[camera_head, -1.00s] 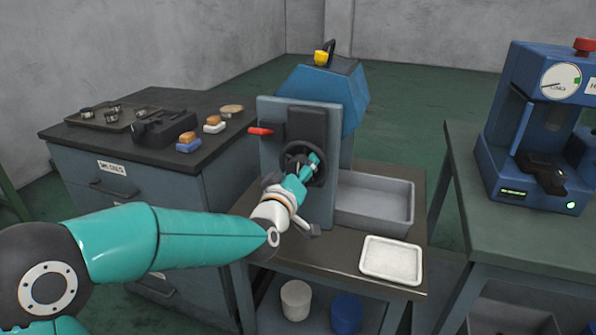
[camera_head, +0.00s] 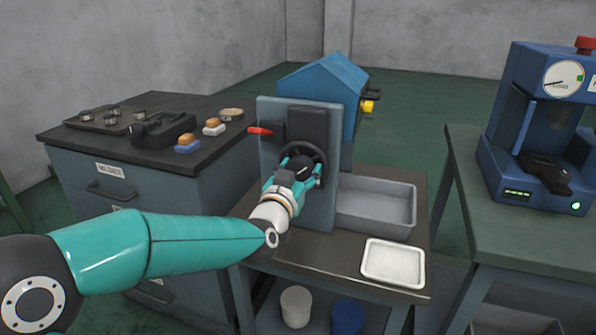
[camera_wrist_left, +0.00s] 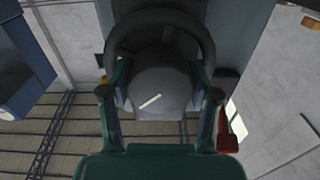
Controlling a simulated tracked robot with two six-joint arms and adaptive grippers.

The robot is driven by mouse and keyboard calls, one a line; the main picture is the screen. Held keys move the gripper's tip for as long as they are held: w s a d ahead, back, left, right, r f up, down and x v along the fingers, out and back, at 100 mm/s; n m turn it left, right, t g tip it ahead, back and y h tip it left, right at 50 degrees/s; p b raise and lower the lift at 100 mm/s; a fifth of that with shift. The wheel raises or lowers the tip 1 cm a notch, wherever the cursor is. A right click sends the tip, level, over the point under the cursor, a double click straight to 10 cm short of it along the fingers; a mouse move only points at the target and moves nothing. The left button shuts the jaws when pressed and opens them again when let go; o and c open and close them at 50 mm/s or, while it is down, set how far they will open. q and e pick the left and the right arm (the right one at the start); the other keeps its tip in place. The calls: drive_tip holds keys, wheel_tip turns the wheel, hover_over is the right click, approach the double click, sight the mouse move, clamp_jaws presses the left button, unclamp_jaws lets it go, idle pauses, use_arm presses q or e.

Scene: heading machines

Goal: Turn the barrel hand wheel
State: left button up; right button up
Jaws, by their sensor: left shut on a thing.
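The dark barrel hand wheel (camera_head: 322,154) is on the front of a grey upright panel on the middle bench. Behind the panel is a blue angular barrel (camera_head: 325,82) with a yellow part (camera_head: 367,106) at its right side. My left gripper (camera_head: 304,168) is at the wheel and shut on it, partly hiding it. In the left wrist view the fingers (camera_wrist_left: 160,96) lie on either side of the wheel's round grey hub, with the dark rim (camera_wrist_left: 160,18) arching beyond. My right gripper is not in view.
A red-handled lever (camera_head: 260,131) sticks out left of the wheel. A grey bin (camera_head: 376,205) and a white tray (camera_head: 393,262) are to the right on the bench. A dark-topped cabinet (camera_head: 100,150) stands left, a blue press (camera_head: 535,125) right.

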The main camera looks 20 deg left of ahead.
use_arm(q)
drive_tip(key=shift+f+m, duration=0.2)
drive_tip(key=shift+m, duration=0.1)
drive_tip(key=o, duration=1.2)
drive_tip(key=shift+c, duration=0.2)
drive_tip(key=shift+r, duration=0.1)
drive_tip(key=shift+s, duration=0.15)
drive_tip(key=s, duration=1.1)
drive_tip(key=shift+s+a, duration=0.1)
drive_tip(key=shift+s, duration=0.25)
